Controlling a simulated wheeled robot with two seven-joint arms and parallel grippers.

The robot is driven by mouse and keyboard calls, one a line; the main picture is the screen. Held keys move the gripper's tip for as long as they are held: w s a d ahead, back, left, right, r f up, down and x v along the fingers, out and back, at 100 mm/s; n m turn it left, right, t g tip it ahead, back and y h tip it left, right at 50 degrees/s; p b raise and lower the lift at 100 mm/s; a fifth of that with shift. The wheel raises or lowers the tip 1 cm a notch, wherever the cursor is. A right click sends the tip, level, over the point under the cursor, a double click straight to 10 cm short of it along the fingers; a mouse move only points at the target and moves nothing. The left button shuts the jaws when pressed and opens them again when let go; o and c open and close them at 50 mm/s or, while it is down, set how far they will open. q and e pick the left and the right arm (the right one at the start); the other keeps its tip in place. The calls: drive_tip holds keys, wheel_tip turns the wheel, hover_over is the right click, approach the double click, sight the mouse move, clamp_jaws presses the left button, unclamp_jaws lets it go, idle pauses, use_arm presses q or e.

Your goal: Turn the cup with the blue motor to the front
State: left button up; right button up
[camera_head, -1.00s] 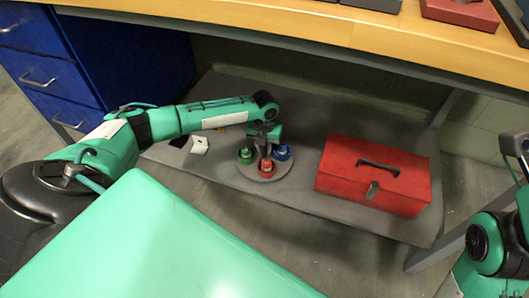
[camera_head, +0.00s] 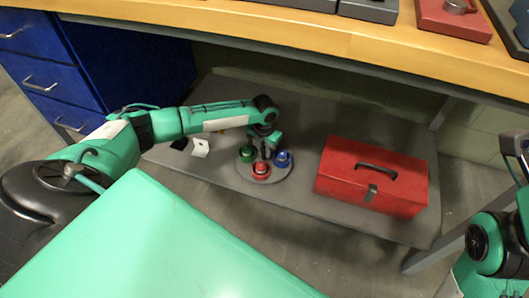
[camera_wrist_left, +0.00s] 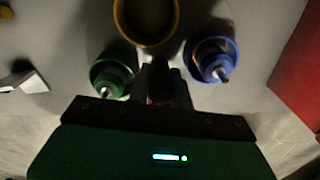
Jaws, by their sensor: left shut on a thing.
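A round grey turntable (camera_head: 281,176) lies on the low grey shelf. It carries a green cup (camera_head: 247,154) at the left, a red cup (camera_head: 261,172) at the front and a blue cup (camera_head: 282,158) at the right. In the left wrist view, a yellow cup (camera_wrist_left: 147,38) stands at the back; the blue cup (camera_wrist_left: 211,58) and green cup (camera_wrist_left: 112,74) each hold a motor. My left gripper (camera_head: 263,153) points down between the cups, shut at the turntable's middle. What it grips is mostly hidden. My right gripper is out of view.
A red toolbox (camera_head: 372,177) stands right of the turntable. A small white object (camera_head: 200,147) and a black piece lie to its left.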

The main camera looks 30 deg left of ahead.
use_arm(q)
drive_tip(key=shift+m+p, duration=0.35)
drive_tip(key=shift+m, duration=1.45)
drive_tip(key=o, duration=0.8)
